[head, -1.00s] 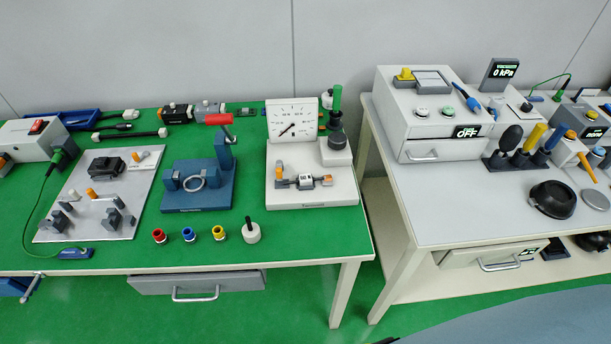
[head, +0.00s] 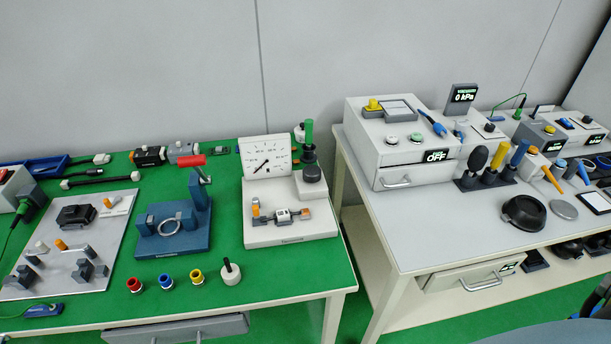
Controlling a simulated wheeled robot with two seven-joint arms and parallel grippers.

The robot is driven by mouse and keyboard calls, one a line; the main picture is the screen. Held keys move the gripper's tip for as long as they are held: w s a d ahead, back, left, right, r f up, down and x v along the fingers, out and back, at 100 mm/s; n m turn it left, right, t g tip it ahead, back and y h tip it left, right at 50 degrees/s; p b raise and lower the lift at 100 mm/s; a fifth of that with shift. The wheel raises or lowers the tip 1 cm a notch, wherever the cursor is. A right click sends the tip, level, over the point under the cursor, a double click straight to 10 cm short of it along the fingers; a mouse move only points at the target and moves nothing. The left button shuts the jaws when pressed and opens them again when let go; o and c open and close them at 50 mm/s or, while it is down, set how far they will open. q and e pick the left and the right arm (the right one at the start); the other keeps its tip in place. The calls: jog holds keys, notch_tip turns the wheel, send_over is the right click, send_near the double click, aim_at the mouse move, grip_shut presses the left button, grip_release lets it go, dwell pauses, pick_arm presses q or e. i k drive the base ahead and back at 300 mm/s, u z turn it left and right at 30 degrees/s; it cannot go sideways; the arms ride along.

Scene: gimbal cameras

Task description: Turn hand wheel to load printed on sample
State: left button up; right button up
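A white tester with an upright dial gauge (head: 266,158) stands at the right end of the green table. The dial's needle points to the lower left; its numbers are too small to read. On its base a small sample (head: 283,215) with a white printed label lies between grips; the print is not legible. An orange-topped peg (head: 256,207) is at its left. A dark round wheel (head: 312,173) with an upright green handle (head: 309,134) sits on a white block at the tester's right, and looks like the hand wheel. Neither of my grippers is in view.
A blue fixture with a red lever (head: 190,161) stands left of the tester. A gap separates the green table from the white table (head: 420,240), which holds a vacuum unit reading OFF.

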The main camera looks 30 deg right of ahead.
aim_at(311, 173)
jog(key=u, duration=1.9)
jog(key=k, duration=1)
jog(key=z, duration=1.45)
jog(key=i, duration=0.5)
jog(key=u, duration=0.05)
